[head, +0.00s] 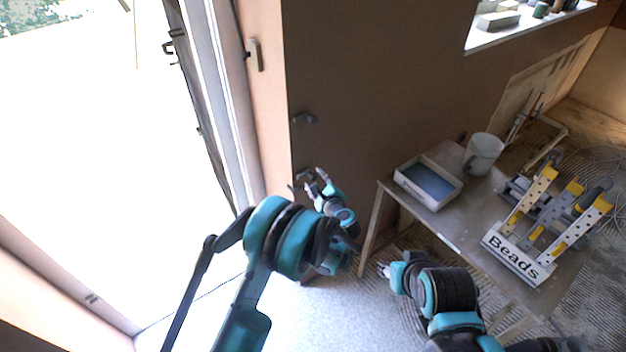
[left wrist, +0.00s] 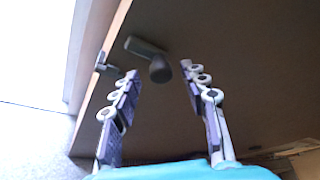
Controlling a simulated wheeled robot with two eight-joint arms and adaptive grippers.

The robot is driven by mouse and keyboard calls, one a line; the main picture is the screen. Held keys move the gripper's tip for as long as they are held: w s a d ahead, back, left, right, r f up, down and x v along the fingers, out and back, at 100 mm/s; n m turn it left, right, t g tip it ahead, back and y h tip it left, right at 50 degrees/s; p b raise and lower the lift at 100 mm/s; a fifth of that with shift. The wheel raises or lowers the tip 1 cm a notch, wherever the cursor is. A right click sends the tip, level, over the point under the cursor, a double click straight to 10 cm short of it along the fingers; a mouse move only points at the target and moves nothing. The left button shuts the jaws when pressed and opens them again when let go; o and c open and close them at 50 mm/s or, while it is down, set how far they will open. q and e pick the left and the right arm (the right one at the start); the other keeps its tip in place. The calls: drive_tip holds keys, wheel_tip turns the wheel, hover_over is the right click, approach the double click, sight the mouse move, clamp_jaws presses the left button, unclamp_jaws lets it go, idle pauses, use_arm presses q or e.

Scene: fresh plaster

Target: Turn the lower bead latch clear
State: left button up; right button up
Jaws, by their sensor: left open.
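The lower bead latch (head: 303,175) is a small dark grey turn piece low on the brown wall edge beside the doorway. In the left wrist view the latch (left wrist: 150,55) shows as a grey bar with a rounded knob, lying ahead of and between my fingertips. My left gripper (head: 316,182) is open and close to the latch; it also shows in the left wrist view (left wrist: 160,75) with a finger on each side and nothing held. Contact cannot be told. An upper latch (head: 305,118) sits higher on the same wall. My right gripper (head: 384,270) is below the table edge, its fingers too small to read.
A bright doorway (head: 150,130) opens at left, with a handle (head: 254,55) on its frame.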

use_arm(q)
drive_tip(key=shift+x, duration=1.05)
drive_tip(key=shift+r, duration=0.1)
clamp_jaws()
drive_tip(key=m+g+y, duration=0.1)
drive_tip(key=m, duration=0.2)
drive_tip(key=shift+g+b, duration=0.35)
drive_tip(key=shift+g, duration=0.05)
drive_tip(key=m+g+y, duration=0.1)
drive_tip(key=m, duration=0.2)
drive_tip(key=shift+y+b, duration=0.3)
drive_tip(key=shift+y, duration=0.1)
drive_tip(key=m+g+y+b, duration=0.1)
drive_tip(key=m+y, duration=0.1)
drive_tip(key=m, duration=0.1)
drive_tip(key=shift+m+g+y+b, duration=0.55)
drive_tip(key=shift+m+y, duration=0.35)
drive_tip(key=shift+m, duration=0.7)
